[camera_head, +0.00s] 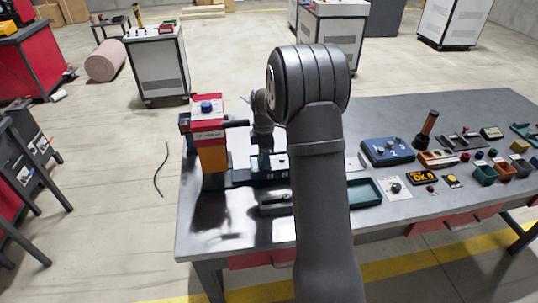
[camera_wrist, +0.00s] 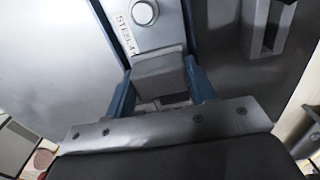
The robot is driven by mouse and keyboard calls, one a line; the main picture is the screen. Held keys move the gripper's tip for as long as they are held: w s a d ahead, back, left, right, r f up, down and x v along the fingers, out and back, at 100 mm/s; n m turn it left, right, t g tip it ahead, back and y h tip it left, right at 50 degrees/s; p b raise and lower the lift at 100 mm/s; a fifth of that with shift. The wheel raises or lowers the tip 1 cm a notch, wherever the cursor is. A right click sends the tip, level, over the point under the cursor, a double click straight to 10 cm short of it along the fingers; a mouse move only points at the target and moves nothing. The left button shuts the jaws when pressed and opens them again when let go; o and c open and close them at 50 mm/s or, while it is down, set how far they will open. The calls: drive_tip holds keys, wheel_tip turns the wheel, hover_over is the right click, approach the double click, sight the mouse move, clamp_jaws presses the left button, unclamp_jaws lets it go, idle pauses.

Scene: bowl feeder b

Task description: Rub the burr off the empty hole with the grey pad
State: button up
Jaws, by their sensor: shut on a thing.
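My gripper (camera_wrist: 161,82) is shut on a grey block, which looks like the grey pad (camera_wrist: 160,72), held between its two blue fingers in the wrist view. Just beyond the pad is a strip marked "STEEL 4" (camera_wrist: 124,30) with a round pale pin or button (camera_wrist: 144,12). I cannot tell whether the pad touches the strip. In the head view my gripper (camera_head: 265,158) is low over a dark blue, white-labelled fixture (camera_head: 270,174) on the bench, partly behind my arm. The empty hole and its burr are not visible in either view.
A red and orange machine (camera_head: 211,140) with a blue knob stands close left of my gripper. A grey slotted block (camera_head: 273,203) lies in front. A green tray (camera_head: 364,192), a blue box (camera_head: 387,152) and several small parts lie right. The bench's front left (camera_head: 215,225) is clear.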

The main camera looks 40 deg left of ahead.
drive_tip(key=shift+s+a+r, duration=0.1)
drive_tip(key=shift+r, duration=4)
drive_tip(key=shift+r, duration=3)
drive_tip(key=w+d+f+m, duration=0.2)
drive_tip(key=w+d+m, duration=0.4)
drive_tip(key=d, duration=0.5)
drive_tip(key=w+d+f+m, duration=0.3)
drive_tip(key=w+d+m, duration=0.35)
drive_tip(key=d, duration=0.45)
drive_tip(key=w+d+f+m, duration=0.1)
drive_tip(key=d+m, duration=0.4)
drive_tip(key=d, duration=0.6)
drive_tip(key=w+d+f+m, duration=0.1)
drive_tip(key=d+f+m, duration=0.2)
drive_tip(key=d+m, duration=0.3)
drive_tip(key=d, duration=0.5)
drive_tip(key=shift+a, duration=0.2)
